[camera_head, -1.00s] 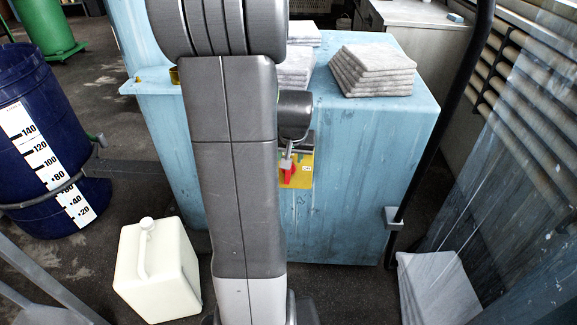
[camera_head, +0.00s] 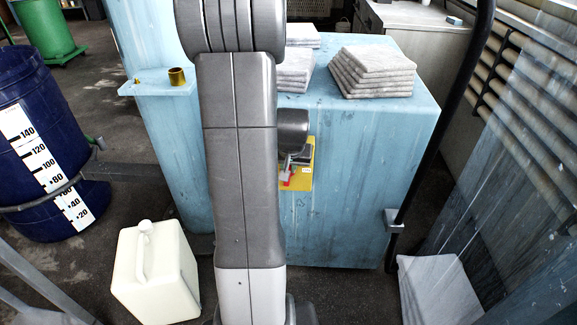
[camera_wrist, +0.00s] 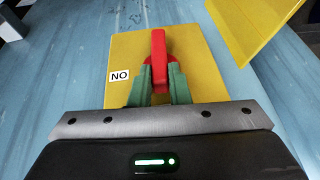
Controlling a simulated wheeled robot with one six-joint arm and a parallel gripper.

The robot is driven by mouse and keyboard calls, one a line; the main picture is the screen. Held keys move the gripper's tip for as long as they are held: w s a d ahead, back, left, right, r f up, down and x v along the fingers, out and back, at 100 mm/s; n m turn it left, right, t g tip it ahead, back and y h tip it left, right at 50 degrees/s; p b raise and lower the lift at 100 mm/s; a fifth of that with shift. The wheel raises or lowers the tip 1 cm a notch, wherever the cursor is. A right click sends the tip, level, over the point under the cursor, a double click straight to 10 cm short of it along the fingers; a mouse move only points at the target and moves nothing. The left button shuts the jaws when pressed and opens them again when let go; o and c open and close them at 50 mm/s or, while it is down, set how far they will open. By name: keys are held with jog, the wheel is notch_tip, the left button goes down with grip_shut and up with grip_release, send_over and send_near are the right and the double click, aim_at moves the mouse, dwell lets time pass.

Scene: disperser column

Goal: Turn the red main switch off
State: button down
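The red main switch handle (camera_wrist: 159,56) stands out from a yellow plate (camera_wrist: 199,57) on the blue cabinet front. In the wrist view its long side runs upright, in line with the plate's sides. A white label (camera_wrist: 119,76) beside it reads "NO", perhaps an upside-down "ON". My gripper (camera_wrist: 159,76) has its green fingers on both sides of the handle, apparently touching it. In the head view my gripper (camera_head: 288,177) is at the yellow plate (camera_head: 307,160), right of my arm. Only a bit of red shows there, and the arm hides part of the cabinet.
Stacked grey slabs (camera_head: 374,72) lie on the blue cabinet (camera_head: 345,190). A white canister (camera_head: 155,275) and a blue drum (camera_head: 45,130) stand at the left. A dark post (camera_head: 440,130) rises at the right. Another yellow panel (camera_wrist: 255,25) shows in the wrist view.

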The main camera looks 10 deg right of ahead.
jog(key=shift+a+h, duration=0.15)
jog(key=shift+h, duration=0.35)
dwell(0.4)
jog(key=c, duration=1.4)
grip_release()
jog(key=shift+o, duration=0.2)
jog(key=p+v, duration=0.2)
jog(key=v, duration=1.1)
jog(key=shift+r, duration=0.45)
jog(key=shift+a, duration=0.1)
jog(key=b+x, duration=0.2)
jog(key=x, duration=1.2)
jog(key=shift+s, duration=0.15)
